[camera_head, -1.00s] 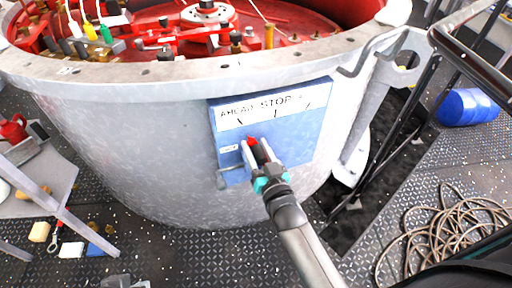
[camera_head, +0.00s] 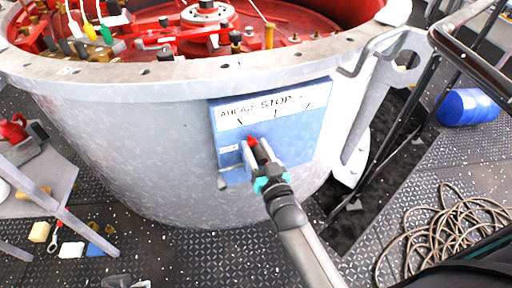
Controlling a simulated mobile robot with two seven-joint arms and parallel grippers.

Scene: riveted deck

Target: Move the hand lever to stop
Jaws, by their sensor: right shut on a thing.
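The hand lever shows as a red knob (camera_head: 252,141) in front of the blue panel (camera_head: 312,142) on the grey drum. The panel's white label strip (camera_head: 275,107) reads AHEAD at left and STOP in the middle; the word at right is too small to read. The knob sits below the AHEAD side, left of the STOP mark. My right gripper (camera_head: 251,152) is shut on the hand lever at the knob, coming from below right. The gripper hides the rest of the lever. My left gripper is not clearly in view; a dark grey part shows at the bottom edge.
The grey drum (camera_head: 130,135) fills the middle, with red machinery inside its rim. A grey bracket (camera_head: 385,90) and dark railing stand to the right. A coiled rope (camera_head: 440,232) and a blue barrel (camera_head: 468,107) are on the right. A grey table (camera_head: 45,185) stands left.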

